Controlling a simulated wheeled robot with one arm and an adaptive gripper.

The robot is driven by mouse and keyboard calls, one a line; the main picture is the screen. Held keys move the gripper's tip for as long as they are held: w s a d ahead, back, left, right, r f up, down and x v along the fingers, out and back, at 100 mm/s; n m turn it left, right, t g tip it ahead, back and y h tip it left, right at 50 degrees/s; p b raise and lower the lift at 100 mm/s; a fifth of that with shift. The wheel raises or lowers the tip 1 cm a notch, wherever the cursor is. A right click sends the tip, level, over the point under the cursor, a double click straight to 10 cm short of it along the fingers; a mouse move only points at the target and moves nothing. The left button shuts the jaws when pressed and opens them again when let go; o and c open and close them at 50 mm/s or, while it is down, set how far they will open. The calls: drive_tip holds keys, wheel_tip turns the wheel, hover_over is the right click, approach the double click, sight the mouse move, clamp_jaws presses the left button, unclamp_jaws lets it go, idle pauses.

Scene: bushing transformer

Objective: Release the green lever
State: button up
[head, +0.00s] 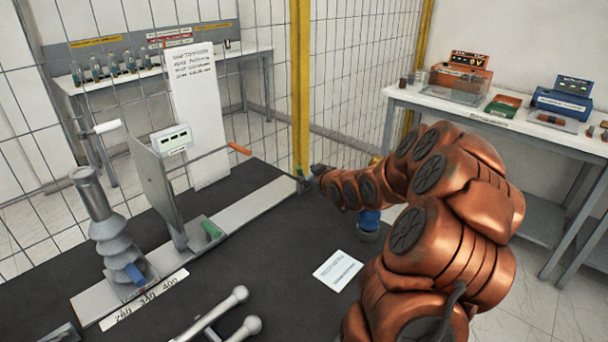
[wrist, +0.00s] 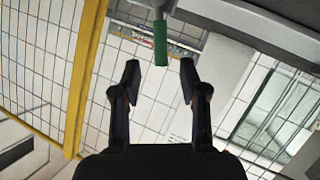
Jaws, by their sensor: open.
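A green lever (wrist: 160,43) hangs from a grey metal part at the top of the wrist view. My gripper (wrist: 160,68) is open, with one finger on each side of the lever. The lever's tip is about level with the fingertips, with a gap on both sides. In the head view, my gripper (head: 309,178) is at the far right end of the grey rail, beside a small green piece (head: 299,171) that appears to be this lever. My arm partly hides the area. Another green handle (head: 211,230) sits on the rail beside the upright plate.
A grey bushing (head: 102,220) and an upright plate (head: 158,190) stand on the rail (head: 248,203). An orange-tipped rod (head: 239,149) sticks out above it. A yellow post (head: 301,80) and mesh fence stand behind. A paper card (head: 338,270) lies on the dark bench.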

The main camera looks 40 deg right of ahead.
drive_tip(key=shift+v, duration=2.55)
drive_tip(key=shift+f, duration=0.1)
drive_tip(key=shift+c, duration=0.4)
